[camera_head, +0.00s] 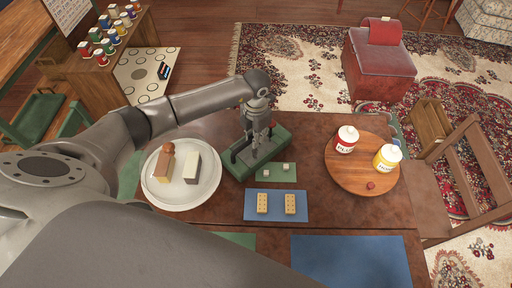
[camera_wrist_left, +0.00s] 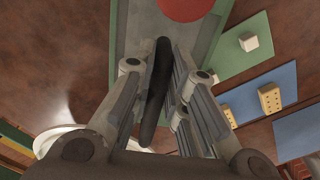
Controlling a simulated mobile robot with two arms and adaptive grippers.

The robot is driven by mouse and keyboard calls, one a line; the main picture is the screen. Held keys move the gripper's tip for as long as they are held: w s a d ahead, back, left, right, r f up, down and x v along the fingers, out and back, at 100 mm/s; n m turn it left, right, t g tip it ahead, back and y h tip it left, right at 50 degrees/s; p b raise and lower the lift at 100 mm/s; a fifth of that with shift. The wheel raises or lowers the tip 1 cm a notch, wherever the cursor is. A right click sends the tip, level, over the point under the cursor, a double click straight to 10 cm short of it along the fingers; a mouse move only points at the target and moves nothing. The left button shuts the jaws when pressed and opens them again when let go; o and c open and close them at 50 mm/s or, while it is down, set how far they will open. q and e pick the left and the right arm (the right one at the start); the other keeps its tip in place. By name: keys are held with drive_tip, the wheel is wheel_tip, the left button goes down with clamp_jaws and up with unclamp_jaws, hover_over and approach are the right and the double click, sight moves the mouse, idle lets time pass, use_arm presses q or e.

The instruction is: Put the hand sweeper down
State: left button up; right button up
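The hand sweeper (camera_head: 273,149) is a long green body with a grey top and a dark handle. It is at the back middle of the brown table, at or just above the surface; I cannot tell whether it touches. My left gripper (camera_head: 255,143) is over it, pointing down. In the left wrist view the black handle of the hand sweeper (camera_wrist_left: 154,98) runs between the fingers of my left gripper (camera_wrist_left: 163,62), which close in on both sides of it. A red round part shows at the top of that view. My right gripper is not in view.
A small green mat (camera_head: 264,176) with dice is close in front, then a blue mat (camera_head: 277,215) with dominoes. A round wooden board (camera_head: 345,178) with two jars is on the right.

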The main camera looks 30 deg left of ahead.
use_arm(q)
drive_tip(key=shift+w+r, duration=0.1)
drive_tip(key=shift+r, duration=0.05)
clamp_jaws()
drive_tip(key=shift+r, duration=0.6)
wheel_tip(320, 180, up, 24)
drive_tip(key=s+d+f+m+b, duration=0.1)
drive_tip(key=s+m, duration=0.3)
drive_tip(key=m, duration=0.6)
drive_tip(key=s+d+f+m, duration=0.3)
drive_tip(key=s+f+m, duration=0.1)
drive_tip(key=m, duration=0.7)
drive_tip(key=s+d+f+m+b, duration=0.1)
drive_tip(key=s+d+f+m, duration=0.1)
drive_tip(key=s+m, duration=0.4)
drive_tip(key=f+m, duration=0.1)
drive_tip(key=m, duration=0.4)
drive_tip(key=shift+s+b, duration=0.25)
drive_tip(key=shift+b, duration=0.1)
